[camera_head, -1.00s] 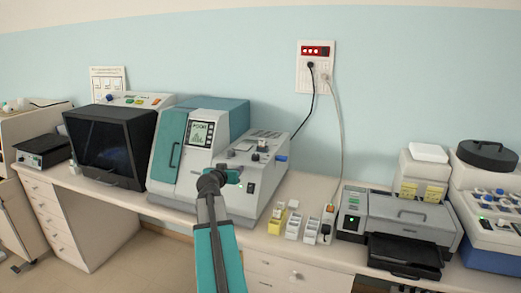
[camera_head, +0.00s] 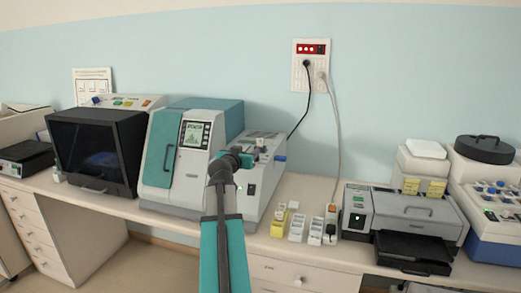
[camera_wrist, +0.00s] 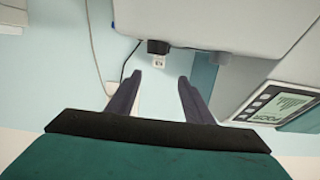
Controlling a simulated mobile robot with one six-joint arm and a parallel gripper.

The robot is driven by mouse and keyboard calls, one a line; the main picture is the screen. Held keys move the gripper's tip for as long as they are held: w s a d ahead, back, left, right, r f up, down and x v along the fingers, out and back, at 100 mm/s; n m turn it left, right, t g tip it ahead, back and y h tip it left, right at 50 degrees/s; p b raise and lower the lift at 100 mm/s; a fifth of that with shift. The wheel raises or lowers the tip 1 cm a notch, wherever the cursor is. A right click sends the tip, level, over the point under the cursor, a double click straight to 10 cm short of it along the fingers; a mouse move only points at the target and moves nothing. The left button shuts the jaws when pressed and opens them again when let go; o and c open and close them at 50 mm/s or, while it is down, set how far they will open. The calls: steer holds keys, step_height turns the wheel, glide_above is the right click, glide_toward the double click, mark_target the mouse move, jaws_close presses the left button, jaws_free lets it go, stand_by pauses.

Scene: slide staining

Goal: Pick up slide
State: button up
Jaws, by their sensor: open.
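No slide can be made out for certain. In the wrist view a small white piece (camera_wrist: 159,62) shows at a black holder (camera_wrist: 158,46) on the edge of a grey machine; I cannot tell if it is a slide. My gripper (camera_wrist: 159,78) is open, with nothing between its fingers, and the white piece appears beyond the gap between the fingertips. In the head view my arm reaches over the counter to the front of the grey and teal staining machine (camera_head: 193,160); the fingers are too small to make out there.
Small white and yellow containers (camera_head: 297,227) stand on the counter right of the machine. A printer-like device (camera_head: 405,212) stands farther right, a dark-fronted cabinet (camera_head: 98,152) to the left. Cables hang from a wall socket (camera_head: 310,66). Bare counter (camera_head: 112,203) shows at the front left.

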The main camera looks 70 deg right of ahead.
steer(key=shift+d, duration=0.1)
steer(key=p, duration=0.3)
glide_toward(260, 143)
steer(key=shift+w+d, duration=0.2)
steer(key=shift+d, duration=0.35)
steer(key=shift+d+f, duration=0.2)
steer(key=shift+d, duration=0.5)
steer(key=shift+w+d+p, duration=0.1)
steer(key=shift+d+p, duration=1.15)
steer(key=shift+d, duration=0.2)
steer(key=shift+w+d+f+p, duration=0.1)
steer(key=shift+d+f+p, duration=0.15)
steer(key=shift+d, duration=0.3)
steer(key=shift+d+f+p, duration=0.1)
steer(key=shift+d+p, duration=0.15)
steer(key=shift+d, duration=0.35)
